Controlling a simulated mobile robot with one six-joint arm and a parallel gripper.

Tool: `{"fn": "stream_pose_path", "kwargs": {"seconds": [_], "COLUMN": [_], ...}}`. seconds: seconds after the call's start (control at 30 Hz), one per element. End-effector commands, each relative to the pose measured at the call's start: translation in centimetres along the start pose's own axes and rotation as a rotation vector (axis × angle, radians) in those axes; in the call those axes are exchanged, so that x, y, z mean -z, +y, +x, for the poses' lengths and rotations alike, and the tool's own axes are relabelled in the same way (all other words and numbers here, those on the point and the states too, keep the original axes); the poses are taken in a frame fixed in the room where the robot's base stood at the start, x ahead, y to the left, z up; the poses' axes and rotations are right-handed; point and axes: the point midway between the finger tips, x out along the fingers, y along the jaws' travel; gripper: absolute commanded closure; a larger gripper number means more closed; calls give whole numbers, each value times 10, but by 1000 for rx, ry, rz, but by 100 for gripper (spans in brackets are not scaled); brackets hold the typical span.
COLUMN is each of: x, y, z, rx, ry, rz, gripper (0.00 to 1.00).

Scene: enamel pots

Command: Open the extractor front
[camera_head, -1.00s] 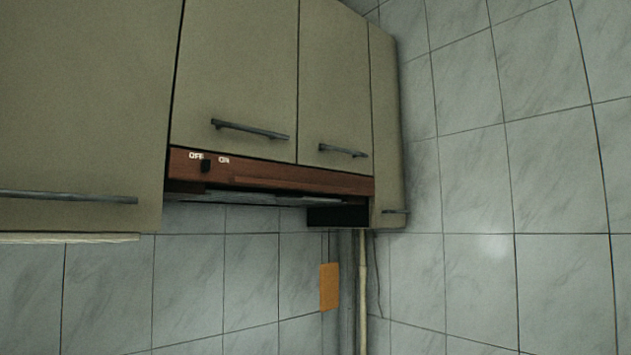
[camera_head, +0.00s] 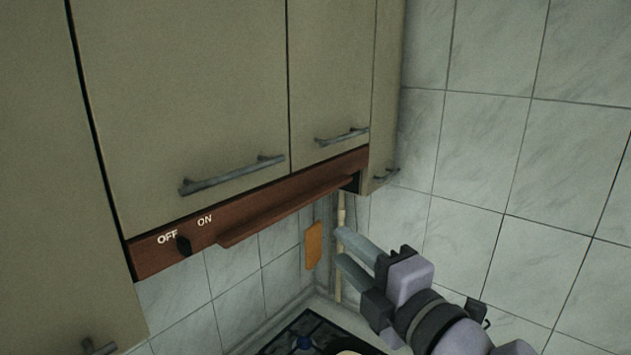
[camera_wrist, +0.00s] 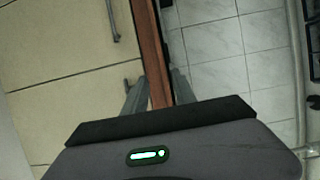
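The extractor front (camera_head: 262,203) is a reddish-brown strip below the beige cabinet doors, with a protruding lip along its lower edge. It bears OFF and ON labels and a black switch (camera_head: 183,244) at its left end. My gripper (camera_head: 342,248) is open and empty, to the lower right of the front in the head view, fingers pointing up-left. In the wrist view the brown front (camera_wrist: 152,50) runs up the picture between the two spread fingers of my gripper (camera_wrist: 157,88). I cannot tell whether a finger touches it.
Cabinet doors with grey bar handles (camera_head: 232,174) hang just above the front. A tiled wall (camera_head: 480,130) stands to the right. A stove top (camera_head: 305,335) shows below, and an orange board (camera_head: 314,245) hangs on the back wall.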

Motion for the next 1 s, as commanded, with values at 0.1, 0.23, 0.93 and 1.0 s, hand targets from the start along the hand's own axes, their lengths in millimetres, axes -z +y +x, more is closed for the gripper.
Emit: {"fn": "stream_pose_path", "kwargs": {"seconds": [0.1, 0.23, 0.93, 1.0], "x": [1, 1, -1, -1], "y": [10, 5, -1, -1], "z": [29, 66, 154, 154], "rx": [9, 7, 2, 2], "ry": [6, 1, -6, -6], "rz": [11, 7, 4, 4], "gripper": [67, 67, 67, 75]}}
